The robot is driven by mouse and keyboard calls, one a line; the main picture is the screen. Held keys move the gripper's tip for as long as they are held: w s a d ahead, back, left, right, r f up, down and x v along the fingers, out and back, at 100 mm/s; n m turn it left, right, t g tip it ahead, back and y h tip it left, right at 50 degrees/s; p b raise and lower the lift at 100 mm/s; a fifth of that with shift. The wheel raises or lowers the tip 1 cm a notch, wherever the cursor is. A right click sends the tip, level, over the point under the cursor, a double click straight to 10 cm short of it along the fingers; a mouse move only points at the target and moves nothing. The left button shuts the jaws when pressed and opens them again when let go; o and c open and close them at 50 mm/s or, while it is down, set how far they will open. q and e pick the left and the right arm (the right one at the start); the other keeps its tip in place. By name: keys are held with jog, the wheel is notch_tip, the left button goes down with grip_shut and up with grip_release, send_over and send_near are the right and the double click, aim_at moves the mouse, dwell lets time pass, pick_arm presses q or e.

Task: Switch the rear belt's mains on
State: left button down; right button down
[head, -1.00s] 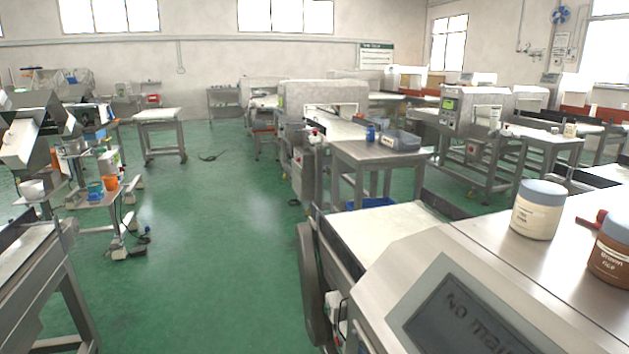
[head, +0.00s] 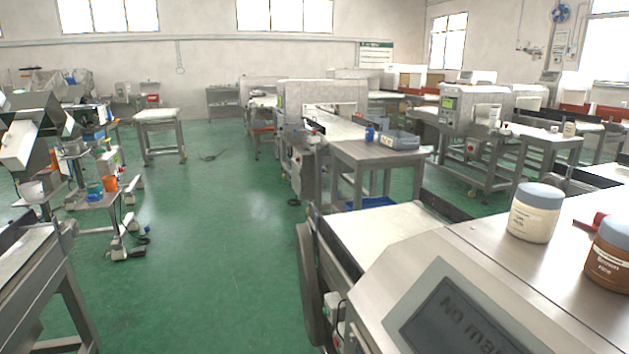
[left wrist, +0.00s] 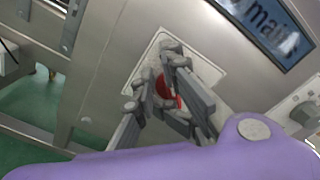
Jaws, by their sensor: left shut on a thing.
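A red rotary switch (left wrist: 172,94) sits on a pale square plate (left wrist: 150,66) on a grey metal cabinet, seen in the left wrist view. My left gripper (left wrist: 163,88) is shut on the red switch, its grey fingers on either side and partly hiding it. A display (left wrist: 268,28) on the same cabinet reads "No mai…", its end cut off. In the head view the machine's display (head: 462,318) shows the same words at the bottom. Neither gripper shows in the head view, and my right gripper is in no view.
A pale belt (head: 385,232) lies behind the display housing. Two jars, one cream (head: 534,218) and one brown (head: 612,255), stand on the steel top at the right. A steel table (head: 375,153) stands farther back.

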pick_arm(q)
jog(key=shift+s+a+r+p, duration=0.1)
jog(key=shift+s+r+p, duration=0.3)
jog(key=shift+r+p, duration=0.1)
dwell(0.6)
jog(key=shift+s+d+r+p, duration=0.15)
jog(key=shift+s+d+p, duration=0.2)
jog(key=shift+d, duration=0.1)
dwell(0.9)
jog(key=shift+s+f, duration=0.15)
jog(key=shift+f, duration=0.05)
jog(key=shift+a+f, duration=0.1)
jog(key=shift+f, duration=0.05)
jog(key=shift+w+a+r+p, duration=0.2)
jog(key=shift+w+r+p, duration=0.1)
jog(key=shift+w+r, duration=0.4)
jog(key=b+v, duration=0.1)
jog(key=v, duration=0.8)
jog(key=shift+w+r, duration=0.25)
jog(key=shift+w, duration=0.05)
